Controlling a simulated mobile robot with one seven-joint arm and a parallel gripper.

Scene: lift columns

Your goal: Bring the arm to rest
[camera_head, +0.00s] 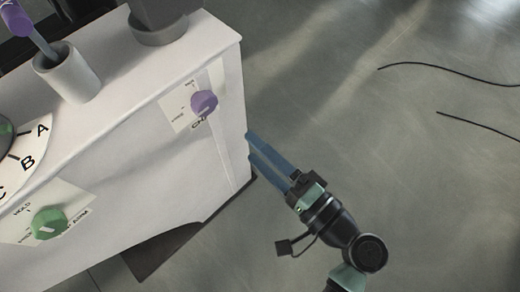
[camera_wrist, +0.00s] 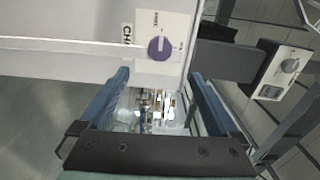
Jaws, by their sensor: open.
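My gripper (camera_head: 251,144) has long blue fingers and points up and left in the head view, with its tips by the right edge of a white cabinet (camera_head: 130,150). In the wrist view my gripper (camera_wrist: 158,82) is open, with a wide gap and nothing held between the fingers. The cabinet's lower edge and a purple knob (camera_wrist: 160,48) show just beyond the fingertips. Whether a finger touches the cabinet I cannot tell.
The cabinet face carries a purple knob (camera_head: 204,103) and a green knob (camera_head: 49,223). A lettered dial (camera_head: 22,160) and a white cup-like holder (camera_head: 66,72) are on top. Black cables (camera_head: 450,70) lie on the grey floor, which is otherwise open at right.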

